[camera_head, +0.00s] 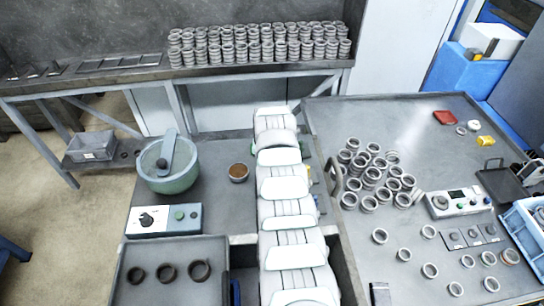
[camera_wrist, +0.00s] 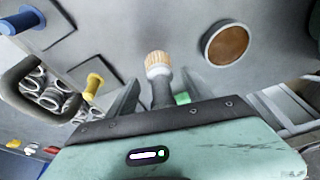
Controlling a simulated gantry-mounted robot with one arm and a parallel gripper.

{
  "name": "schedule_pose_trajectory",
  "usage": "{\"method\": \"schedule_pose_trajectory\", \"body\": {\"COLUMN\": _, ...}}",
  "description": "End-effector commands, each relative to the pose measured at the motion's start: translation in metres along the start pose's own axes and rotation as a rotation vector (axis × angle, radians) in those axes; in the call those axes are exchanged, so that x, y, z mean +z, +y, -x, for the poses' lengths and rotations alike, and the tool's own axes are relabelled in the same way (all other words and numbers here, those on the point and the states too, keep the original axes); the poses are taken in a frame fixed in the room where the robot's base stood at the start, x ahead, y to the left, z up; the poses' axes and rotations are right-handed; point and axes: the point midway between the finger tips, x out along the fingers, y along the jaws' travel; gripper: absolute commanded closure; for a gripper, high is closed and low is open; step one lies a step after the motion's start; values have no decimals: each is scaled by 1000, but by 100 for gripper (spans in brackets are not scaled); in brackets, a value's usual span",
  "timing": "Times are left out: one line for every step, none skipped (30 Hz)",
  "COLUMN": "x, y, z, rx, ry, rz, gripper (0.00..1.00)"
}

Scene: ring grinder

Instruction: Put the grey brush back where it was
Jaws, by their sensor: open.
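The grey brush (camera_wrist: 160,92), with a grey handle and pale tan bristles, shows in the wrist view between the two fingers of my gripper (camera_wrist: 158,92). The fingers are open, one on each side of the handle. I cannot tell whether either finger touches it. The lower end of the handle is hidden behind the gripper body. In the head view my arm covers this spot, so neither the brush nor the fingertips can be made out there.
A small brown-filled dish (camera_head: 238,172) is left of my arm and also shows in the wrist view (camera_wrist: 227,43). A green bowl machine (camera_head: 168,165) stands further left. Blue (camera_wrist: 22,20) and yellow (camera_wrist: 93,84) handles are nearby. Many rings (camera_head: 370,175) lie on the right table.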

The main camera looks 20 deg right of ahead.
Motion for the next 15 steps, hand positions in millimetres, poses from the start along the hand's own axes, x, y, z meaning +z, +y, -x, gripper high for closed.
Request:
{"method": "schedule_pose_trajectory", "body": {"x": -2, "y": -1, "z": 6, "rx": -1, "ry": 7, "rz": 1, "gripper": 40}}
{"method": "schedule_pose_trajectory", "body": {"x": -3, "y": -1, "z": 8, "rx": -1, "ry": 8, "rz": 1, "gripper": 40}}
{"method": "schedule_pose_trajectory", "body": {"x": -2, "y": -1, "z": 11, "rx": -1, "ry": 6, "rz": 1, "gripper": 40}}
{"method": "schedule_pose_trajectory", "body": {"x": -1, "y": 0, "z": 14, "rx": 0, "ry": 4, "rz": 1, "gripper": 40}}
{"method": "schedule_pose_trajectory", "body": {"x": -2, "y": 0, "z": 17, "rx": -1, "ry": 5, "rz": 0, "gripper": 40}}
{"method": "schedule_pose_trajectory", "body": {"x": -2, "y": 0, "z": 22, "rx": -1, "ry": 7, "rz": 0, "gripper": 40}}
{"method": "schedule_pose_trajectory", "body": {"x": -2, "y": 0, "z": 25, "rx": -1, "ry": 7, "rz": 0, "gripper": 40}}
{"method": "schedule_pose_trajectory", "body": {"x": -2, "y": 0, "z": 28, "rx": 0, "ry": 6, "rz": 0, "gripper": 40}}
{"method": "schedule_pose_trajectory", "body": {"x": -2, "y": 0, "z": 35, "rx": -1, "ry": 8, "rz": 1, "gripper": 40}}
{"method": "schedule_pose_trajectory", "body": {"x": -3, "y": 0, "z": 40, "rx": -1, "ry": 10, "rz": 1, "gripper": 40}}
{"method": "schedule_pose_trajectory", "body": {"x": -3, "y": 0, "z": 44, "rx": -1, "ry": 9, "rz": 1, "gripper": 40}}
{"method": "schedule_pose_trajectory", "body": {"x": -2, "y": 0, "z": 49, "rx": 0, "ry": 7, "rz": 1, "gripper": 40}}
{"method": "schedule_pose_trajectory", "body": {"x": -2, "y": 0, "z": 53, "rx": 0, "ry": 6, "rz": 1, "gripper": 40}}
{"method": "schedule_pose_trajectory", "body": {"x": -2, "y": 0, "z": 57, "rx": 0, "ry": 8, "rz": 0, "gripper": 40}}
{"method": "schedule_pose_trajectory", "body": {"x": -2, "y": 0, "z": 62, "rx": 0, "ry": 8, "rz": 1, "gripper": 40}}
